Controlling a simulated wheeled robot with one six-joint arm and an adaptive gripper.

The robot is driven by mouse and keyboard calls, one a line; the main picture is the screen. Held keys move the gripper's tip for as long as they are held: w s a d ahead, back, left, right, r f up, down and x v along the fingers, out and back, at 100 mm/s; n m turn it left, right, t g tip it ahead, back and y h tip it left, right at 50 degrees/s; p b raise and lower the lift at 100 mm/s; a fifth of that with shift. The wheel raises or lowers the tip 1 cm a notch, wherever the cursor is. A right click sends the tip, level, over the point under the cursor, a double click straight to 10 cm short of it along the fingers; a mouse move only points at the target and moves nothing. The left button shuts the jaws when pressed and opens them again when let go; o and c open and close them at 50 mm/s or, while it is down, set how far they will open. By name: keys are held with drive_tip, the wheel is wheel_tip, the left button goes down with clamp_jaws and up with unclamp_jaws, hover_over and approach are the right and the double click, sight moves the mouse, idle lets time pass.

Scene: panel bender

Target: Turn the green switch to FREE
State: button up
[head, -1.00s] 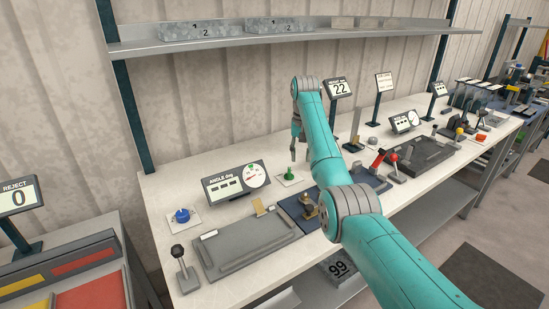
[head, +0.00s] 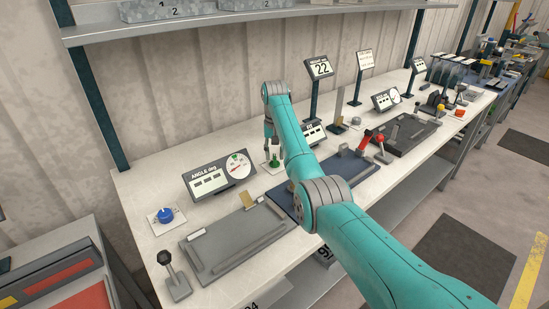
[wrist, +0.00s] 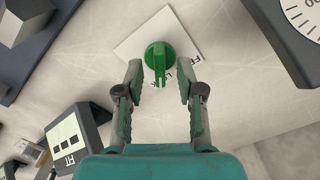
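The green switch (head: 275,162) is a round knob with a raised grip bar on a white square plate, on the bench right of the angle display. In the wrist view the green switch (wrist: 160,57) lies just beyond and between my fingertips, its bar pointing roughly up and down the picture. Lettering on the plate is partly hidden by the knob and too small to read surely. My gripper (wrist: 160,80) is open, a finger on either side of the knob's near part, with gaps to both. In the head view my gripper (head: 270,145) is above the switch, partly hiding it.
The angle display with dial (head: 220,177) stands left of the switch. A blue knob (head: 166,215) and a grey tray (head: 222,252) are further left and in front. A small display (head: 313,133) stands close on the right. A shelf (head: 230,18) runs above the bench.

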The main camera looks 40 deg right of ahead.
drive_tip(key=shift+f, duration=1)
clamp_jaws()
drive_tip(key=shift+n, duration=0.3)
drive_tip(key=n, duration=0.6)
drive_tip(key=shift+d, duration=0.15)
drive_tip(key=n, duration=0.7)
drive_tip(key=shift+d, duration=0.15)
drive_tip(key=shift+n, duration=0.3)
